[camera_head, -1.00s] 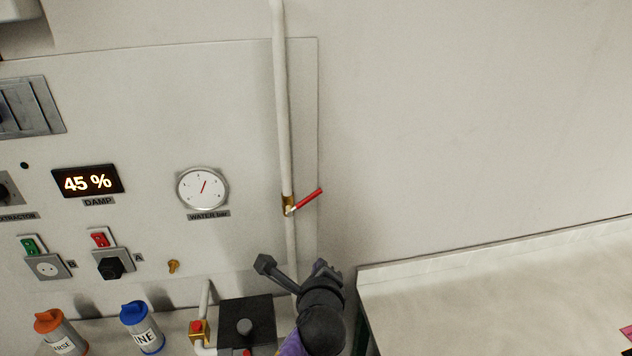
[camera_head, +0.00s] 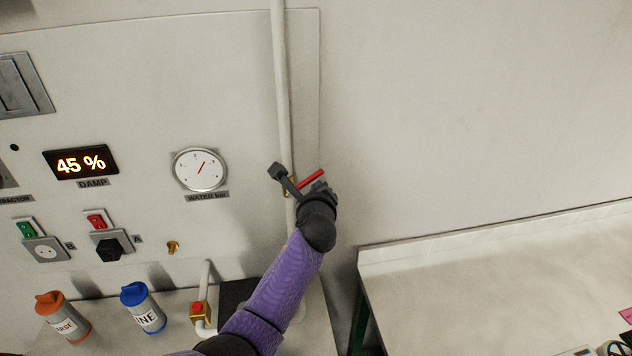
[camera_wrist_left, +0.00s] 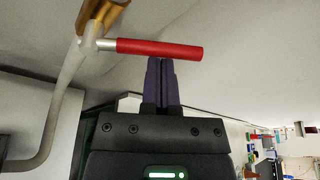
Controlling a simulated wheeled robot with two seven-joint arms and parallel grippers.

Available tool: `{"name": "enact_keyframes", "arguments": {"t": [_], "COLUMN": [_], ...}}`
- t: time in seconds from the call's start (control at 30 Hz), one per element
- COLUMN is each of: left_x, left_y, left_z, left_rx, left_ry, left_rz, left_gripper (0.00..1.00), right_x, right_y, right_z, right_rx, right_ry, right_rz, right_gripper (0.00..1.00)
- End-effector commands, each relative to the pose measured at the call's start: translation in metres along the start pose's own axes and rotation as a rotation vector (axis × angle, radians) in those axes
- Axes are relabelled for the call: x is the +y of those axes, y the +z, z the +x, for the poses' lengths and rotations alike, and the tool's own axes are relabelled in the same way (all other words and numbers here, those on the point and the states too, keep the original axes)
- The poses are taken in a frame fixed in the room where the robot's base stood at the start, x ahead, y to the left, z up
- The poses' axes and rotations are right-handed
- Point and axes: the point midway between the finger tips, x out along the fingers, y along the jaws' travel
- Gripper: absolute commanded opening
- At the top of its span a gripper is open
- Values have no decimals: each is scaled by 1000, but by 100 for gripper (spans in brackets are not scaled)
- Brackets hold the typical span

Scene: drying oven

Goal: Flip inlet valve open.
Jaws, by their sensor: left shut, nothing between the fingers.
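The inlet valve's red lever (camera_head: 311,181) sticks out to the right and slightly up, crosswise to the white vertical pipe (camera_head: 282,90). In the left wrist view the red lever (camera_wrist_left: 160,49) runs across the picture from the brass valve body (camera_wrist_left: 101,14). My left gripper (camera_head: 319,186) is at the lever, partly hidden behind my own wrist in the head view. Its dark fingers (camera_wrist_left: 160,62) are shut and empty, with their tips by the lever's underside in the picture. I cannot tell whether they touch it. My right gripper is not in view.
A water gauge (camera_head: 200,169) and a damp display (camera_head: 81,162) are on the wall panel to the left. A blue-capped bottle (camera_head: 144,309) and an orange-capped bottle (camera_head: 63,318) stand below. The wall right of the lever is clear; a pale counter (camera_head: 480,290) lies lower right.

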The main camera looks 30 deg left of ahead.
Motion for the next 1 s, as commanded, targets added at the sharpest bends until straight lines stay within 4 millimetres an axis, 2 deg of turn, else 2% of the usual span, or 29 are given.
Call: {"name": "enact_keyframes", "arguments": {"t": [0.47,1.0], "left_x": [1,0], "left_y": [3,8], "left_z": [-1,-3], "left_rx": [0,0], "left_ry": [-1,-34], "left_rz": [-5,-99], "left_gripper": [0,0], "right_x": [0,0], "right_y": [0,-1], "right_z": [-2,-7], "right_rx": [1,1], "right_ry": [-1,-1], "right_rz": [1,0], "right_gripper": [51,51]}}
